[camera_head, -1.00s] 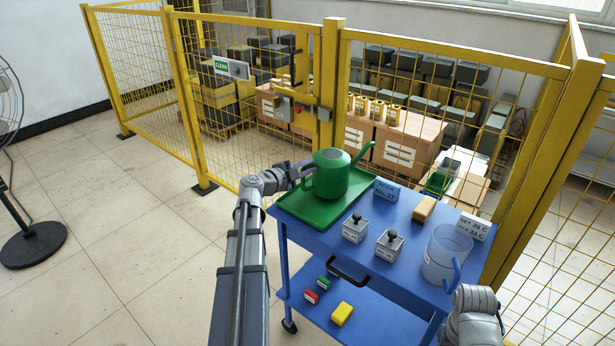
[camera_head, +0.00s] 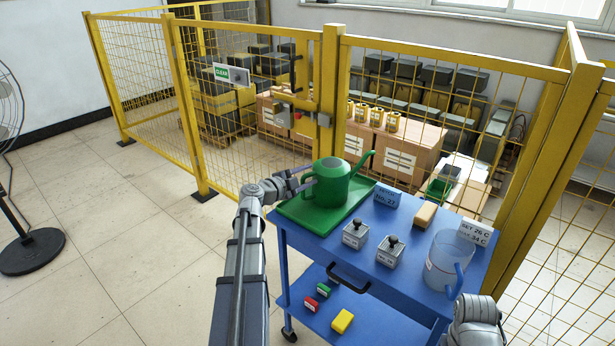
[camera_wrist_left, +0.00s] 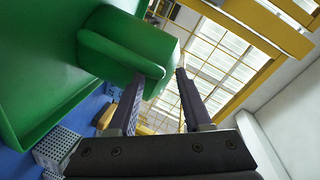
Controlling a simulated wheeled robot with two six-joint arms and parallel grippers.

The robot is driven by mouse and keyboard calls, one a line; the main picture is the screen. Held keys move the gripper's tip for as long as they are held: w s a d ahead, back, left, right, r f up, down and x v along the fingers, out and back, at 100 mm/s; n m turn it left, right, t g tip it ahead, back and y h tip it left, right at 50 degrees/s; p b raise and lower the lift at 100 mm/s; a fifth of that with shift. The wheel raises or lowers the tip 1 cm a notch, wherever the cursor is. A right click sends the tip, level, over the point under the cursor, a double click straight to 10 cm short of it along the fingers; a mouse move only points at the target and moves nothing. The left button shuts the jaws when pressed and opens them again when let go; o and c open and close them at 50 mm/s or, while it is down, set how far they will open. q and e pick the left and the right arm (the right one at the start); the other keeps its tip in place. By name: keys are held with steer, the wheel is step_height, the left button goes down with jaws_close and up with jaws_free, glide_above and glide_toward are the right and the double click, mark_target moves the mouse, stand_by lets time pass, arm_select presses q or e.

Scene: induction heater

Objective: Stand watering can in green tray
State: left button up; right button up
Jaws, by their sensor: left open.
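The green watering can (camera_head: 331,184) stands upright in the green tray (camera_head: 303,227) at the left end of the blue cart's top, its spout pointing to the back right. Its handle is on the left, toward my arm. My left gripper (camera_head: 309,179) is open beside the handle. In the left wrist view, the two dark fingers of the left gripper (camera_wrist_left: 160,78) are apart; the watering can's handle (camera_wrist_left: 118,52) is close ahead, its end near the left fingertip. I cannot tell whether they touch. Only part of my right arm shows, at the bottom right; its gripper is out of view.
On the cart top (camera_head: 335,242) are two grey blocks with black knobs (camera_head: 390,252), a sign (camera_head: 387,196), a tan block (camera_head: 424,214) and a clear jug (camera_head: 446,262). Yellow mesh fencing (camera_head: 230,140) stands behind.

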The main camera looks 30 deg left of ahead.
arm_select(q)
steer(key=p+v, duration=0.2)
steer(key=v, duration=1)
